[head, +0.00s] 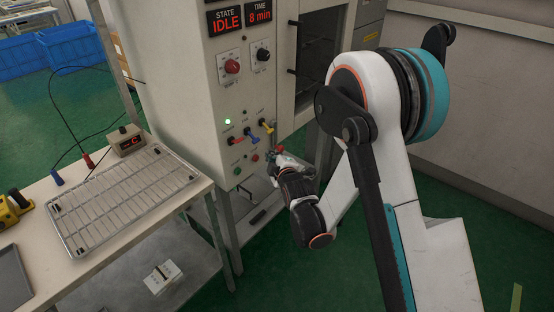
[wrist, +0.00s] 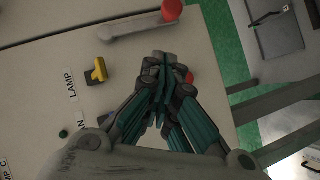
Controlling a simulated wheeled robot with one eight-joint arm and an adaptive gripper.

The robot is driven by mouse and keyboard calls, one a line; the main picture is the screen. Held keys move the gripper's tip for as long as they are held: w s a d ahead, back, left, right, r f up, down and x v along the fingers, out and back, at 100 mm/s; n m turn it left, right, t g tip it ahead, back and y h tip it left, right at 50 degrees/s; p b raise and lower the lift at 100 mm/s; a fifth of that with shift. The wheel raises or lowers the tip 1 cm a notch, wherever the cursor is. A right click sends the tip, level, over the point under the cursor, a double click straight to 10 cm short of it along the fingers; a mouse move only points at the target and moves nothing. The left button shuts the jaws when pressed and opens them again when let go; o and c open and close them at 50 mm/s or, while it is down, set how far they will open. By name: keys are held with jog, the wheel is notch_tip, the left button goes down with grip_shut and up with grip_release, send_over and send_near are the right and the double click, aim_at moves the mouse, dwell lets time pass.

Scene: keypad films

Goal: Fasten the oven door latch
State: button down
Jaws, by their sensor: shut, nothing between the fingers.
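The oven (head: 180,60) is the tall beige cabinet with a control panel. In the wrist view a grey lever with a red ball end (wrist: 135,24), which looks like the latch, lies along the panel near a seam. In the head view its red ball (head: 281,149) shows just above my gripper. My gripper (head: 277,172) is at the lower right of the panel. In the wrist view my gripper (wrist: 172,62) has its fingers together and empty, apart from the lever. A red button (wrist: 190,77) is partly hidden behind the fingers.
A yellow switch (wrist: 97,73) labelled LAMP is beside the lever. Blue (head: 236,140) and yellow (head: 266,126) switches stick out of the panel. A dark opening or window (head: 317,45) is at its right. A bench with a wire rack (head: 125,200) stands at the left.

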jog(key=w+f+b, duration=0.2)
jog(key=w+f, duration=0.1)
jog(key=w, duration=0.3)
jog(key=shift+d, duration=0.35)
jog(key=shift+w, duration=0.2)
